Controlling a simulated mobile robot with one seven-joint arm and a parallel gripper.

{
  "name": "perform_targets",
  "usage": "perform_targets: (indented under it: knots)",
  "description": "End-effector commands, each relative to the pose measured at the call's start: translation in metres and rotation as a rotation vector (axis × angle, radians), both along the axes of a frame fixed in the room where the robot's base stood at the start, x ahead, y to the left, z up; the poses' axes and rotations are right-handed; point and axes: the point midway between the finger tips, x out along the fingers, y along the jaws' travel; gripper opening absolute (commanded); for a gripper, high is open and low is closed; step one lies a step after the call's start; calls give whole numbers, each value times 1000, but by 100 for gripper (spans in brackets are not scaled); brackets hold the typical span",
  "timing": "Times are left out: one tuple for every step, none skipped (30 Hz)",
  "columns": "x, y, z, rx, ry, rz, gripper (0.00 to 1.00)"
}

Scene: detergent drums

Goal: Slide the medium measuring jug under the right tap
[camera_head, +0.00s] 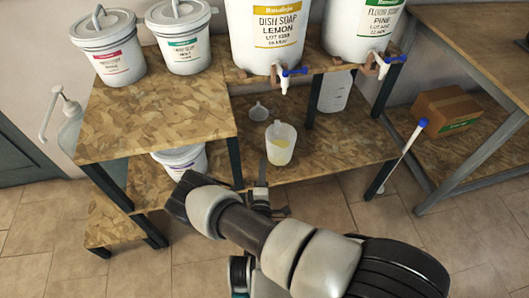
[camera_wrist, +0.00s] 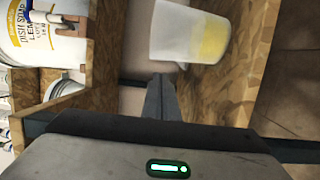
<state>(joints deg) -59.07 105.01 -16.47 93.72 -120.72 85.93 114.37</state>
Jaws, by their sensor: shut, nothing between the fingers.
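A translucent measuring jug (camera_head: 281,143) with some yellow liquid stands upright on the lower shelf (camera_head: 335,146), in front of the left tap. It also shows in the wrist view (camera_wrist: 188,34). A second, pale jug (camera_head: 333,92) with markings stands further back, partly hidden by the upper shelf; I cannot tell which jug is the medium one. The right tap (camera_head: 383,64), with a blue handle, is on the pine floor soap drum (camera_head: 361,22). The left tap (camera_head: 284,80) is on the lemon dish soap drum (camera_head: 266,30). My gripper (camera_wrist: 160,88) is shut and empty, beside the nearer jug.
A small funnel (camera_head: 259,112) lies behind the nearer jug. A table leg (camera_head: 381,180) stands at the shelf's front right, beside a blue-topped rod (camera_head: 405,152). The shelf right of the nearer jug looks clear. A cardboard box (camera_head: 447,108) sits on the right-hand rack.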

Motion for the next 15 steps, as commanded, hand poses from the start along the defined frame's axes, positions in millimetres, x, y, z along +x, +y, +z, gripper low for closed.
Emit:
perform_targets:
  knots:
    - [-2,2,-7,0,4,19,0]
    - [-2,2,-8,1,6,25,0]
    - [0,3,-10,3,7,30,0]
    - [3,3,-10,4,7,31,0]
    - [6,3,-10,4,6,31,0]
    - [12,3,-9,5,5,30,0]
    - [17,4,-10,5,6,29,0]
    - [22,4,-10,5,6,28,0]
    - [29,4,-10,4,4,27,0]
    - [35,4,-10,5,5,27,0]
    - [41,4,-10,5,5,27,0]
    - [49,4,-10,5,4,27,0]
    - [54,4,-10,4,5,26,0]
    - [59,4,-10,5,5,26,0]
    - [66,5,-10,4,5,26,0]
